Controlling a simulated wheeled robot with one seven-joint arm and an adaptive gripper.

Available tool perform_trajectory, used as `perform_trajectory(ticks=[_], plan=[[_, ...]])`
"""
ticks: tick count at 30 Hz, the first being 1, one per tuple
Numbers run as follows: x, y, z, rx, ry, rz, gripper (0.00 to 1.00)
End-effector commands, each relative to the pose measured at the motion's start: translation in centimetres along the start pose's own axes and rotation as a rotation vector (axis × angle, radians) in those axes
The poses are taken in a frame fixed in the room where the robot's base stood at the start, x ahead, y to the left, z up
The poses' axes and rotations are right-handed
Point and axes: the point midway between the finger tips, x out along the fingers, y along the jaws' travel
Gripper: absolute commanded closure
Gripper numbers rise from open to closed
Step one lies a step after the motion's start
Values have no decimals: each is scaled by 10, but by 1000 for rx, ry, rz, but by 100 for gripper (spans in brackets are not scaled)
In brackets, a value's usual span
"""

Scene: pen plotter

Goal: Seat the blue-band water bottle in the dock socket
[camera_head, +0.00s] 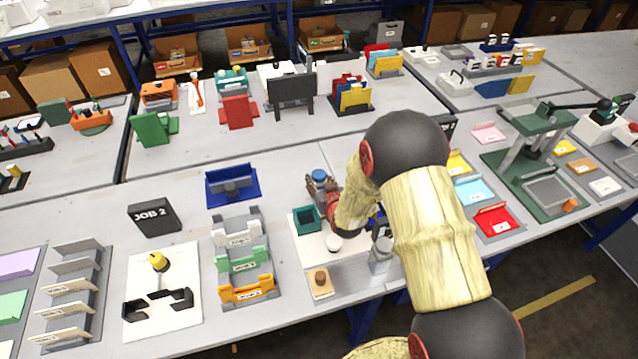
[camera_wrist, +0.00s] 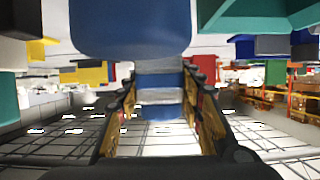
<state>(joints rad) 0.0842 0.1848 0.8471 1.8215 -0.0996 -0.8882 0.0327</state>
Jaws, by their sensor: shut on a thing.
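In the head view my gripper (camera_head: 326,190) is beside the white board in the middle of the near bench, partly hidden by my own arm. A blue-topped thing (camera_head: 319,175), apparently the water bottle, shows at its tip. In the wrist view my gripper (camera_wrist: 160,105) is shut on the bottle, whose blue and pale bands (camera_wrist: 160,82) show between the fingers. A large rounded blue part (camera_wrist: 130,28) fills the top of that view. A dark teal open-topped box (camera_head: 305,219), possibly the dock socket, stands just left of my gripper. I cannot tell whether bottle and box touch.
A small white round thing (camera_head: 333,243) and a grey bottle-like thing (camera_head: 381,252) stand near the front edge. A blue tray (camera_head: 231,192) and a rack of coloured holders (camera_head: 240,262) stand to the left. My arm covers the area right of the board.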

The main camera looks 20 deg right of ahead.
Motion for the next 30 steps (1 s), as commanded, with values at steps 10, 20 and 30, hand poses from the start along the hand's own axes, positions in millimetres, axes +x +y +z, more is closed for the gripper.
perform_trajectory(ticks=[10, 20, 30], plan=[[2, 0, 1, 0, 5, 1, 100], [1, 0, 2, 0, 2, 0, 46], [1, 0, 1, 0, 2, 0, 44]])
